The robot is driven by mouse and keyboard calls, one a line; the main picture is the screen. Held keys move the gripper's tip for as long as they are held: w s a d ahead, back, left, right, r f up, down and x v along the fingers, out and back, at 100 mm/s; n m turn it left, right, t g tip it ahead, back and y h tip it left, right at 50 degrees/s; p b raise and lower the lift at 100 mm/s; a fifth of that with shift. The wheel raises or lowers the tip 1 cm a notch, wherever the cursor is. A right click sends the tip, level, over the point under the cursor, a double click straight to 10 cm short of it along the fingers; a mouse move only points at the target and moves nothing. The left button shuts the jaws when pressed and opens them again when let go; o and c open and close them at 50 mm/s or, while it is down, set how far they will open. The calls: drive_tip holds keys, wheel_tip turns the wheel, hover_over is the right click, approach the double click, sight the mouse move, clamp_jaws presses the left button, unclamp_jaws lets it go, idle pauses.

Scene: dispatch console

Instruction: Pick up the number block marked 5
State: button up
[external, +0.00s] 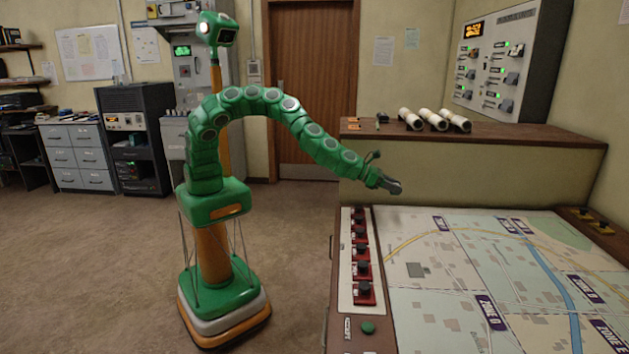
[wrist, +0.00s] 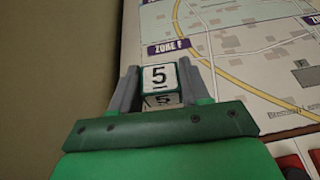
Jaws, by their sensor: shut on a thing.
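The number block marked 5 (wrist: 158,78) is a small white cube with dark green edges and a black underlined 5 on the faces I see. In the wrist view my gripper (wrist: 159,80) is shut on it, one grey finger on each side. In the external view my gripper (external: 396,187) is above the far left edge of the map table; the block cannot be made out there. The block appears clear of the map surface.
The map table (external: 440,290) has a strip of red-based black knobs (external: 362,270) along its left side and a green button (external: 367,327). Behind it, a raised wooden ledge (external: 350,140) holds rolled papers (external: 437,120). The floor at left (external: 90,270) is clear.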

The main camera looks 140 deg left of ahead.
drive_tip(key=shift+s+a+v, duration=0.1)
drive_tip(key=shift+a+v, duration=0.1)
drive_tip(key=shift+v, duration=1.1)
drive_tip(key=shift+s+a+v, duration=0.1)
drive_tip(key=shift+a+v, duration=0.05)
drive_tip(key=shift+v, duration=1.2)
